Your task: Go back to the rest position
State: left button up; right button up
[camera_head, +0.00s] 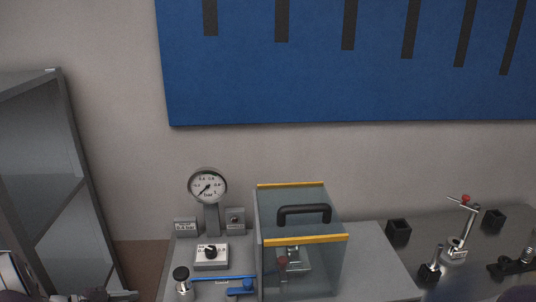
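Neither of my grippers can be made out. Only small dark rounded parts show at the bottom left and bottom right edges, probably my own arms, with no fingertips visible. In the head view a grey bench unit (375,262) stands against the wall. It carries a round pressure gauge (208,186) and a clear box with yellow edges and a black handle (303,213). A metal fixture inside the box shows dimly through its wall.
A dial block (211,256), a blue lever (240,289) and a black-knobbed metal piece (182,280) sit at the unit's front left. Small black holders (398,231) and metal stands (456,246) are at right. A grey shelf (40,170) stands at left.

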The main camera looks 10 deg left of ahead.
pick_arm(q)
jog(key=w+a+f+n+y, duration=0.2)
jog(key=a+f+n+y, duration=0.1)
jog(key=a+n+y, duration=0.65)
jog(key=s+d+r+g, duration=0.2)
jog(key=s+d, duration=0.2)
jog(key=d, duration=0.6)
jog(key=s+d+r+g, duration=0.2)
jog(key=s+d, duration=0.2)
jog(key=d, duration=0.7)
jog(key=s+d+r+n+g, duration=0.1)
jog(key=s+d+r+g, duration=0.2)
jog(key=d, duration=0.8)
jog(key=shift+s, duration=0.65)
